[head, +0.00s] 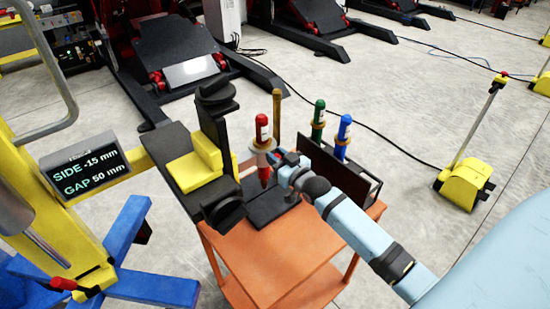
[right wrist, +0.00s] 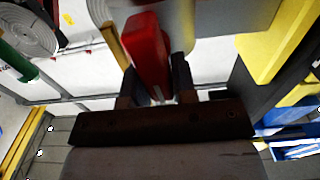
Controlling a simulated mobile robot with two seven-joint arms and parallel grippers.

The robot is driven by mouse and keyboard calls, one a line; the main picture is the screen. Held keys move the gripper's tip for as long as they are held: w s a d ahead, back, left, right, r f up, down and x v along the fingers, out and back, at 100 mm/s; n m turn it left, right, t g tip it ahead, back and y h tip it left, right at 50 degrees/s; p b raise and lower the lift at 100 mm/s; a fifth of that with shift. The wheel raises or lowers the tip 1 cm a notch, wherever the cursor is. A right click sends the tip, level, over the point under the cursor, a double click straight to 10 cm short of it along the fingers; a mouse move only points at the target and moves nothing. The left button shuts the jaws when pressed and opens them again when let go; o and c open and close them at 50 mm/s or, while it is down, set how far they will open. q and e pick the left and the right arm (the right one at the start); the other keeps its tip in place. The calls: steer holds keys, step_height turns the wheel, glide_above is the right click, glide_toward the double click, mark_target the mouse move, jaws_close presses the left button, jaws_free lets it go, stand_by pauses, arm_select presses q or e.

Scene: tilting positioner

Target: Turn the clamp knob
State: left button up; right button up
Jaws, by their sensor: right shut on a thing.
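A black upright fixture (head: 216,130) stands on the left of the orange cart. A round black knob (head: 217,92) sits at its top and another round black part (head: 225,212) at its lower end; I cannot tell which is the clamp knob. A yellow block (head: 197,167) sits against the fixture. My right gripper (head: 272,163) is shut on a red tool (head: 262,130) with a tan collar, held upright just right of the fixture. In the right wrist view the red tool (right wrist: 147,50) lies between the dark fingers (right wrist: 154,85). My left gripper is not in view.
A green tool (head: 318,120) and a blue tool (head: 343,130) stand in a dark rack on the orange cart (head: 290,258). A display (head: 86,163) reads SIDE -15 mm, GAP 50 mm. A yellow wheeled unit (head: 464,183) stands right. The floor between is mostly clear, crossed by a cable.

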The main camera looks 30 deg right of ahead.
steer(key=m, duration=0.3)
steer(key=shift+d+f+m, duration=0.2)
steer(key=shift+d+m, duration=0.1)
steer(key=shift+d+f+m, duration=0.1)
steer(key=shift+d+m, duration=0.1)
steer(key=shift+m, duration=1)
steer(key=o, duration=0.8)
steer(key=shift+o, duration=0.2)
steer(key=s+d+b, duration=0.1)
steer(key=s+b, duration=0.2)
steer(key=s, duration=1)
steer(key=shift+s, duration=0.3)
